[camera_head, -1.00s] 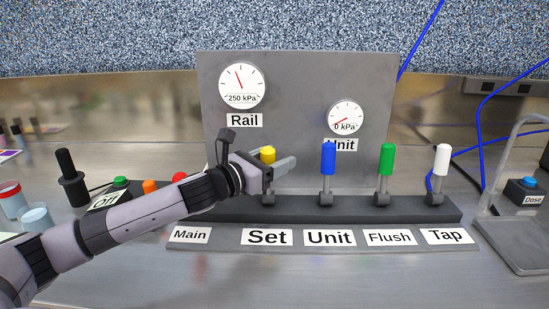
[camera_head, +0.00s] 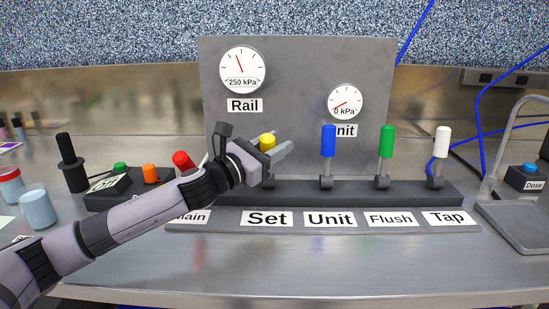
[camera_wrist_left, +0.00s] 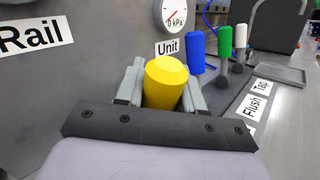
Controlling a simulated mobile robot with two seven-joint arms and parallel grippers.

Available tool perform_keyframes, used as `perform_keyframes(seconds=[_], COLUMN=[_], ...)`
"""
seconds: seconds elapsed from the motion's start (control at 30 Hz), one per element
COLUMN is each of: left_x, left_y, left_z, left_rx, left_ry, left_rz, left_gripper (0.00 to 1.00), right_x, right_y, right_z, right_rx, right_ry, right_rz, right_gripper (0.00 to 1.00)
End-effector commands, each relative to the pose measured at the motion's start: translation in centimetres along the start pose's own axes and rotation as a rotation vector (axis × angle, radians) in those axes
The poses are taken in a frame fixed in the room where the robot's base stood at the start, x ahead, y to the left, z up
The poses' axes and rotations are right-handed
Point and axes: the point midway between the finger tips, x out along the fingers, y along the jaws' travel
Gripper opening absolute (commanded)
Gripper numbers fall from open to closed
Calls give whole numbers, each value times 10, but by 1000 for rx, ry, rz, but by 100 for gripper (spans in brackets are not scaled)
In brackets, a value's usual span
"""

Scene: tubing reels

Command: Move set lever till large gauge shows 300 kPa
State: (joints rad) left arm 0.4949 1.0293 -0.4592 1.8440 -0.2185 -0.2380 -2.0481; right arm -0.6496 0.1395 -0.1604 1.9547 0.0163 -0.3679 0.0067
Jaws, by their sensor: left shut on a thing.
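The yellow-topped Set lever (camera_head: 267,141) stands above the Set label (camera_head: 267,218) on the dark rail. My left gripper (camera_head: 277,147) is shut on its yellow handle, which shows between the two fingers in the left wrist view (camera_wrist_left: 166,82). The large gauge (camera_head: 242,70), labelled Rail, reads 250 kPa, its needle pointing up and slightly left. The small Unit gauge (camera_head: 345,101) reads 0 kPa. The lower part of the Set lever is hidden by my gripper. My right gripper is not in view.
Blue (camera_head: 328,141), green (camera_head: 387,142) and white (camera_head: 442,142) levers stand to the right of the Set lever. A red knob (camera_head: 183,160) is close behind my left arm. The grey panel (camera_head: 300,70) rises behind the levers. The table front is clear.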

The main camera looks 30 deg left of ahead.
Motion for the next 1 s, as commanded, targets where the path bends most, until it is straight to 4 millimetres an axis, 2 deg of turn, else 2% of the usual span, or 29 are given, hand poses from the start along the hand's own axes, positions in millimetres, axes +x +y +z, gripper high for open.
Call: perform_keyframes(seconds=[0.03,0.5,0.53,0.57,1.0], left_x=[-2,-2,-2,-2,-7], left_y=[-3,-3,-3,-3,-2], left_z=[-4,0,0,0,-2], left_rx=[10,30,30,30,32], left_ry=[-11,-29,-29,-29,-28], left_rz=[-2,-2,-2,-1,1], left_gripper=[0,0,47,57,58], right_x=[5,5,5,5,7], right_y=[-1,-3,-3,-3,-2], right_z=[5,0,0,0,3], right_rx=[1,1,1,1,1], right_ry=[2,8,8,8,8], right_rz=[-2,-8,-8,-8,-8], right_gripper=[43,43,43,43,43])
